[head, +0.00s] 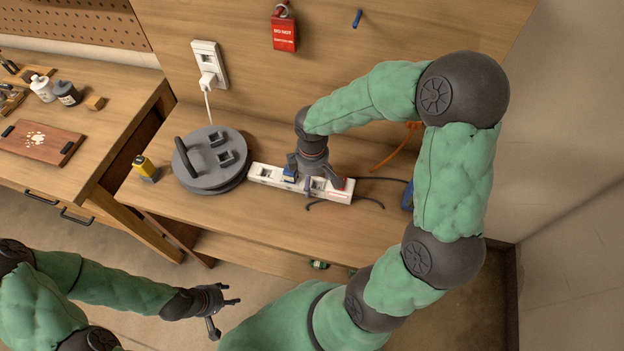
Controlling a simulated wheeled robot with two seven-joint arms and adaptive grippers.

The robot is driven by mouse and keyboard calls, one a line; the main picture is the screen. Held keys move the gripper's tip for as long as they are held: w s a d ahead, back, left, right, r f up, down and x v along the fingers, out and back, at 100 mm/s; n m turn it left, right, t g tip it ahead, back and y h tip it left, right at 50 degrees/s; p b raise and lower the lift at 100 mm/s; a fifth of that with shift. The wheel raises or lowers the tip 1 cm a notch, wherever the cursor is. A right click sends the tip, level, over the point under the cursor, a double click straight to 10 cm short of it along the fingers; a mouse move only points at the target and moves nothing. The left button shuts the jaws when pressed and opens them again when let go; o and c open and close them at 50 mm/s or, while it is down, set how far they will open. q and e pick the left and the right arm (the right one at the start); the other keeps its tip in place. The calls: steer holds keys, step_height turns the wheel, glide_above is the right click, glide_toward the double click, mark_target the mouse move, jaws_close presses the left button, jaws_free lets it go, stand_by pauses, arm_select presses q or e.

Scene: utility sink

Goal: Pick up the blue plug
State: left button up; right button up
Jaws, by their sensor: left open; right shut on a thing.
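The blue plug (290,174) is at the white power strip (265,175) on the wooden bench. My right gripper (311,183) reaches down over the middle of the strip and is shut on the blue plug, which it partly hides. A small dark blue piece (308,187) also shows beneath the gripper. I cannot tell whether the plug is seated in a socket or lifted clear. My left gripper (225,313) is open and empty, low in front of the bench.
A round grey weight-like object (208,178) with a handle stands left of the strip, beside a yellow-and-black item (146,168). A white plug sits in the wall outlet (209,65). A red tag (284,32) hangs on the back panel. Black cords lie right of the strip.

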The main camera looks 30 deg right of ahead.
steer(key=shift+r, duration=0.15)
steer(key=shift+f, duration=0.2)
steer(key=o, duration=1.6)
steer(key=shift+c, duration=0.2)
